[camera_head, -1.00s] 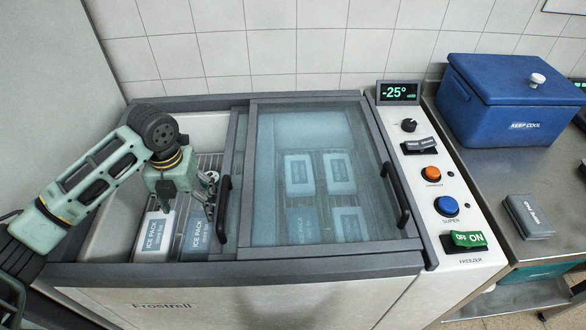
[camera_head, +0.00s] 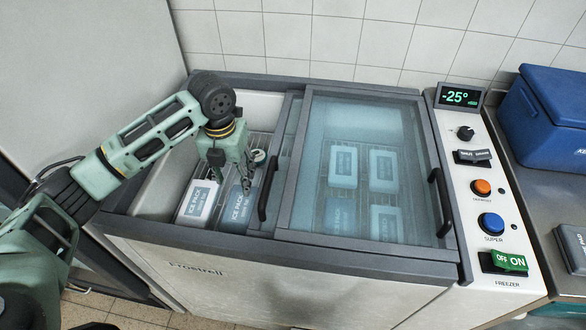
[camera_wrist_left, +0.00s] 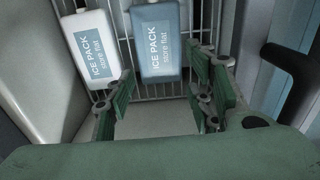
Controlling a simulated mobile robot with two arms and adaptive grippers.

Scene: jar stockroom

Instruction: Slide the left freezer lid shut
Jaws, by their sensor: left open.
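The left freezer lid (camera_head: 291,118) sits pushed to the right, mostly under the right glass lid (camera_head: 325,118), so the freezer's left side is open. Its black upright handle (camera_head: 264,190) stands at its left edge and also shows at the right of the left wrist view (camera_wrist_left: 287,84). My left gripper (camera_head: 234,170) is open and empty, pointing down over the open side, left of the handle and apart from it. In the left wrist view its fingers (camera_wrist_left: 162,88) are spread, with wire rack beyond. My right gripper is not in view.
A white ice pack (camera_head: 199,202) and a blue-grey ice pack (camera_head: 238,207) lie in the open side below my gripper. More packs (camera_head: 343,168) show through the right lid. A control panel (camera_head: 483,205) and a blue cool box (camera_head: 550,115) are at right.

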